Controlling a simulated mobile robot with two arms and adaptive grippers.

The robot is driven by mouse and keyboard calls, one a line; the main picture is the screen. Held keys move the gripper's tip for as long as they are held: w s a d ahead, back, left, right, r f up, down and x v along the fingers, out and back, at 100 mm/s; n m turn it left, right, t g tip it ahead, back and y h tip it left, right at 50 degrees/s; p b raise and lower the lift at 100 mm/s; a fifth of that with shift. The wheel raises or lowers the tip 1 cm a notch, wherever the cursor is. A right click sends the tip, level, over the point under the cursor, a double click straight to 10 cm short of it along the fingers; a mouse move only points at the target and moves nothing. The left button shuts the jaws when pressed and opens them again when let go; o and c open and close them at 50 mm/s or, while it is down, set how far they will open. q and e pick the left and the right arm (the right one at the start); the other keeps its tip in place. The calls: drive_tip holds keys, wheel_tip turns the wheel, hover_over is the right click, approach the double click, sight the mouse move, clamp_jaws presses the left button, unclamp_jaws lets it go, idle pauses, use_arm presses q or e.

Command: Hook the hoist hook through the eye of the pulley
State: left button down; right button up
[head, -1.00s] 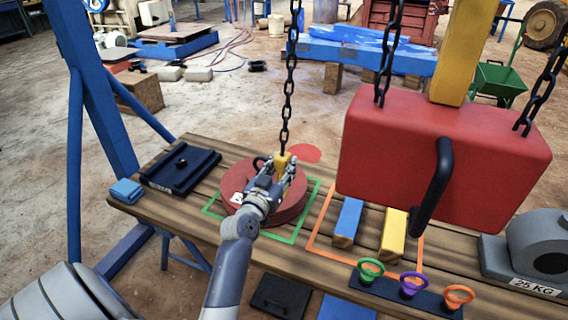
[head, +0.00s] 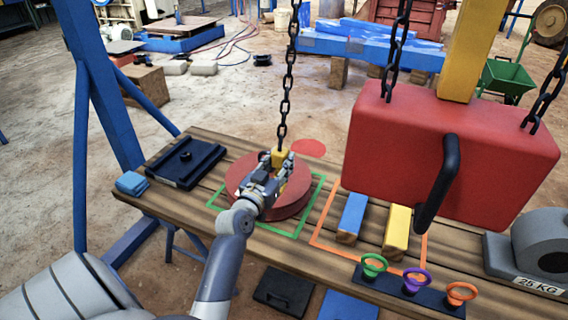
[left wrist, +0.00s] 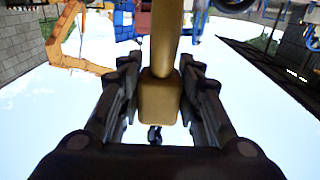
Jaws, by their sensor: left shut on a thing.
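The yellow hoist hook block (head: 279,157) hangs on a dark chain (head: 285,95) over the bench. My left gripper (head: 277,172) is shut on this block, just above or at the red round pulley (head: 293,201). The left wrist view shows the block (left wrist: 159,98) between both fingers (left wrist: 160,100), with a small dark piece below it. The pulley lies flat inside a green square outline. Its eye is hidden behind my gripper in the head view, so I cannot tell whether the hook passes through it. My right gripper is not in view.
A large red block (head: 450,150) with a black handle hangs on chains at the right. Blue (head: 352,213) and yellow (head: 397,228) bars lie in an orange outline. A dark tray (head: 186,162) and a blue cloth (head: 131,183) are at the left. A 25 KG weight (head: 541,245) sits far right.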

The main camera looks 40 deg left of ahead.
use_arm(q)
drive_tip(key=s+a+b, duration=0.2)
drive_tip(key=s+a, duration=0.1)
drive_tip(key=a, duration=0.6)
drive_tip(key=shift+r+b, duration=0.3)
drive_tip(key=shift+b, duration=0.1)
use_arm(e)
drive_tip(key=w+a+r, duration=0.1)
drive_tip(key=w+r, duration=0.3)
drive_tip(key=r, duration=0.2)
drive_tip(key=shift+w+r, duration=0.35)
use_arm(q)
drive_tip(key=shift+w, duration=0.15)
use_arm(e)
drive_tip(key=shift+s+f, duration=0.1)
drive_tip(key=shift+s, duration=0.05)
use_arm(q)
drive_tip(key=shift+f+b+x, duration=0.15)
drive_tip(key=shift+b+x, duration=0.05)
drive_tip(key=shift+x, duration=0.9)
drive_tip(key=shift+f+b+x, duration=0.1)
drive_tip(key=shift+b+x, duration=0.05)
drive_tip(key=shift+x, duration=0.9)
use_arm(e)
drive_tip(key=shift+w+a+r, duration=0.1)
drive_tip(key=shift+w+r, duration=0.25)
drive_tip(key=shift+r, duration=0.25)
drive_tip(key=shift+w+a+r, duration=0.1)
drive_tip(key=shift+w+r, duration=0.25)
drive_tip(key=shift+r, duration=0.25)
